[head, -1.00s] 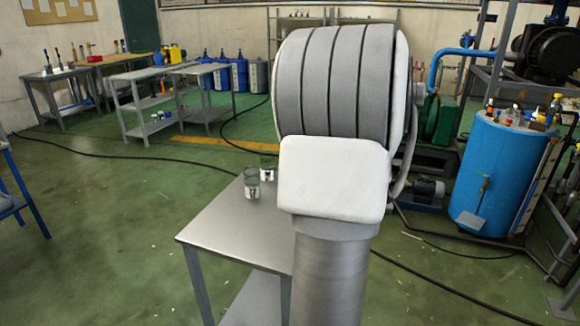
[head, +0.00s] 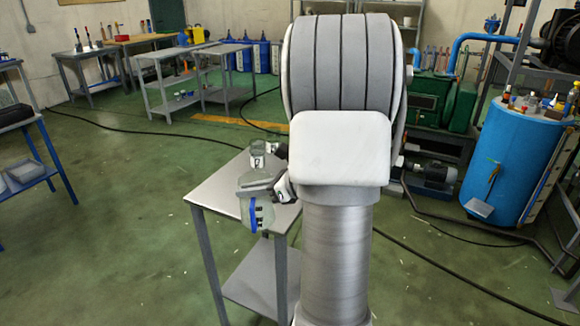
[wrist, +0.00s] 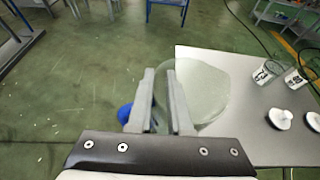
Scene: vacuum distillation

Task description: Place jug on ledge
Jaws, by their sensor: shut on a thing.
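My gripper (wrist: 160,105) is shut on a clear glass jug (wrist: 205,95), seen from above in the wrist view with its round mouth between and right of the fingers. A blue part (wrist: 125,113) shows left of the fingers. In the head view the jug (head: 250,218), with a blue curved part, hangs below my gripper at the front of a grey metal table (head: 215,190). From this view I cannot tell whether it touches the table. No surface is clearly marked as the ledge.
Glass beakers (head: 258,153) stand at the table's back; in the wrist view a labelled beaker (wrist: 266,72) and small white items (wrist: 280,118) lie to the right. A blue tank (head: 515,165) with bottles on top stands at right. Black cables cross the green floor.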

